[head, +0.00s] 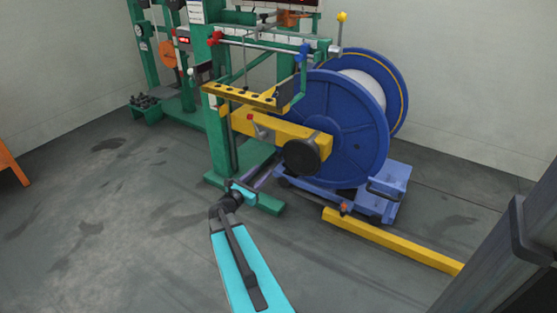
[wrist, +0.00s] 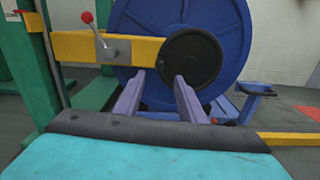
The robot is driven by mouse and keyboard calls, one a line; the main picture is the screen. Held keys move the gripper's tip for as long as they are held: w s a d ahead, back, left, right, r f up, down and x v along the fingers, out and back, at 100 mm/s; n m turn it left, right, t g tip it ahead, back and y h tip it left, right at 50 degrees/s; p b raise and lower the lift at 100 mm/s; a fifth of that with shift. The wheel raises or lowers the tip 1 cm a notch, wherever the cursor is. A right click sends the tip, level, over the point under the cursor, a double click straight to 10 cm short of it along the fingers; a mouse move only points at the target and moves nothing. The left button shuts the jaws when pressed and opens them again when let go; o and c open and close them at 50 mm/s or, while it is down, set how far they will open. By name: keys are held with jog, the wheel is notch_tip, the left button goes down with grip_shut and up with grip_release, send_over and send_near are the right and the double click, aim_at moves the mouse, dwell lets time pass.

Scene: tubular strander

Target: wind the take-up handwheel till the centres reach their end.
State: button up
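The take-up handwheel, a round black disc (head: 302,156), sits at the right end of a yellow arm (head: 268,130) in front of the blue reel (head: 345,130). It shows in the wrist view (wrist: 193,57) at upper centre right, its face towards me. My gripper (head: 266,172) is in front of the machine, low and to the left of the handwheel in the head view. In the wrist view its two purple fingers (wrist: 160,78) are well apart, with nothing between them. The right fingertip overlaps the disc's lower left edge in the picture; I see no grip. The centres are not clearly visible.
A lever with a red knob (head: 257,124) is on the yellow arm, left of the handwheel. A blue trolley (head: 385,190) stands under the reel. A yellow floor beam (head: 395,243) lies at the right. The grey floor at left is open.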

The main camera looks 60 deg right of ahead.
aim_at(276, 159)
jog(key=shift+d, duration=0.15)
jog(key=d+b, duration=0.3)
jog(key=d, duration=0.9)
jog(key=shift+d+f+b, duration=0.1)
jog(key=shift+f+b, duration=0.05)
jog(key=shift+b, duration=0.15)
jog(key=shift+d, duration=0.65)
jog(key=shift+s, duration=0.1)
grip_shut()
jog(key=shift+a, duration=0.25)
jog(key=shift+d, duration=0.15)
